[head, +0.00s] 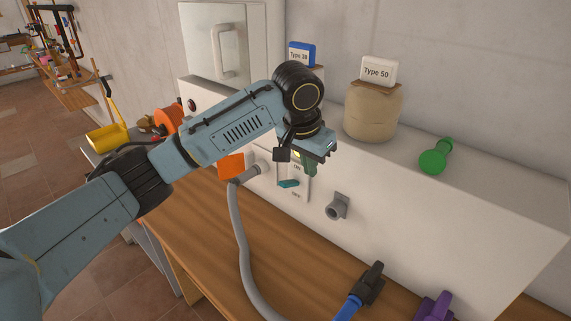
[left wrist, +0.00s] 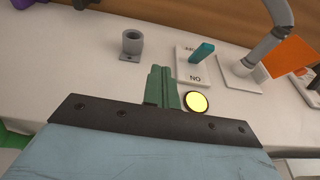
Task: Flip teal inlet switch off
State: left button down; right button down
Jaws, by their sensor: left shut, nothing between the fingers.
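The teal inlet switch (head: 288,183) is a small lever on a white plate (head: 302,186) marked ON and OFF, on the front of the white boiler body. It also shows in the left wrist view (left wrist: 202,52), beyond the fingertips, with the ON label on the side nearer my gripper. I cannot tell for sure which way the lever is set. My left gripper (head: 310,167) has green fingers, is shut and empty, and sits close to the plate near its ON end. In the left wrist view its fingers (left wrist: 162,84) are apart from the lever. My right gripper is not in view.
A round yellow light (left wrist: 197,102) is beside the plate's ON end. A grey pipe socket (head: 338,206) and a grey hose (head: 240,230) with an orange tag (head: 231,166) flank the switch. A wooden bench (head: 205,235) runs below. A green bottle (head: 435,160) lies on the ledge.

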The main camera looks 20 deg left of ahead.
pick_arm(q)
jog(key=w+a+r, duration=0.2)
jog(key=a+r, duration=0.4)
jog(key=a, duration=0.2)
jog(key=shift+r+t+p, duration=0.4)
jog(key=shift+p, duration=0.05)
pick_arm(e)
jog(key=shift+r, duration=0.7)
pick_arm(q)
jog(key=shift+w+d, duration=0.1)
send_over(290, 181)
notch_tip(290, 181, down, 10)
jog(key=shift+r, duration=0.15)
jog(key=shift+s+a+f+p, duration=0.1)
jog(key=shift+s+f+p, duration=0.15)
jog(key=shift+f, duration=0.3)
jog(key=shift+s+a+f+p, duration=0.1)
jog(key=shift+s+f, duration=0.1)
jog(key=shift+f, duration=0.3)
jog(key=shift+s+a+f, duration=0.1)
jog(key=shift+s+f, duration=0.25)
jog(key=shift+f, duration=0.3)
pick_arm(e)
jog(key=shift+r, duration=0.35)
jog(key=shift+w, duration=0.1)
